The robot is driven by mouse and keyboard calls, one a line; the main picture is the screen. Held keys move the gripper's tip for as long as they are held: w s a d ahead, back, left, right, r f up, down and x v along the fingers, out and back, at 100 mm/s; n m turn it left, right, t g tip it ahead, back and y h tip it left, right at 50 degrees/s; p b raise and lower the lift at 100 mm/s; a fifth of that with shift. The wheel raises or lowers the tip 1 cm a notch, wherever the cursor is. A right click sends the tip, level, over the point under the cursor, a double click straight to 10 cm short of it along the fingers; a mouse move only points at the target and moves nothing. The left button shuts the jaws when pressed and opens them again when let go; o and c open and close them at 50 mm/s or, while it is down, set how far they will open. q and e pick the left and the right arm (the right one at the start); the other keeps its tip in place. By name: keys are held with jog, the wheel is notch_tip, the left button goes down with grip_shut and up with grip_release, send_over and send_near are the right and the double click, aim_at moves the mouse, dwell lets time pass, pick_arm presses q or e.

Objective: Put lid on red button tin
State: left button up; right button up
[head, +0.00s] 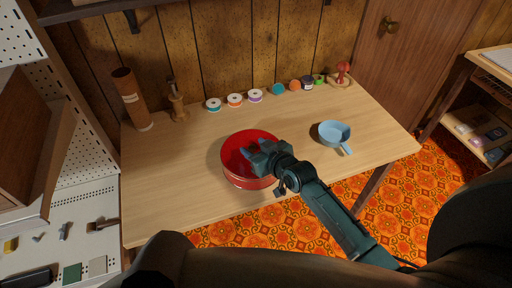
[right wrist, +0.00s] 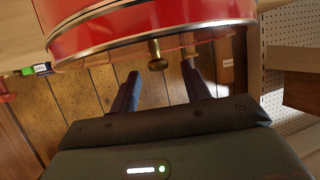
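The red button tin (head: 238,184) stands on the table with its red lid (head: 233,160) over its top. In the right wrist view, which is upside down, the lid (right wrist: 155,22) shows a silver rim and a brass knob (right wrist: 158,60). The lid looks in line with the tin; I cannot tell whether it is pressed fully down. My right gripper (head: 252,148) is just above the lid. In the right wrist view its fingers (right wrist: 161,78) are apart, one on each side of the knob's end, with gaps to it. My left gripper is out of view.
On the wooden table (head: 180,190), a blue cup (head: 334,134) stands right of the tin. Several thread spools (head: 235,100) line the back. A brown cylinder (head: 131,99) and a wooden stand (head: 179,106) are at back left. The table's front left is clear.

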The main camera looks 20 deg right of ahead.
jog(key=shift+s, duration=0.1)
jog(key=shift+s+d, duration=0.1)
jog(key=shift+s, duration=0.15)
jog(key=v, duration=1.2)
jog(key=shift+s+r, duration=0.15)
jog(key=shift+r, duration=0.1)
jog(key=s+a+f+g, duration=0.2)
jog(key=s+a+f, duration=0.3)
jog(key=s+f, duration=0.5)
jog(key=s, duration=0.2)
jog(key=shift+s+f+g+h, duration=0.25)
jog(key=shift+f+g+h, duration=0.05)
jog(key=shift+f, duration=0.05)
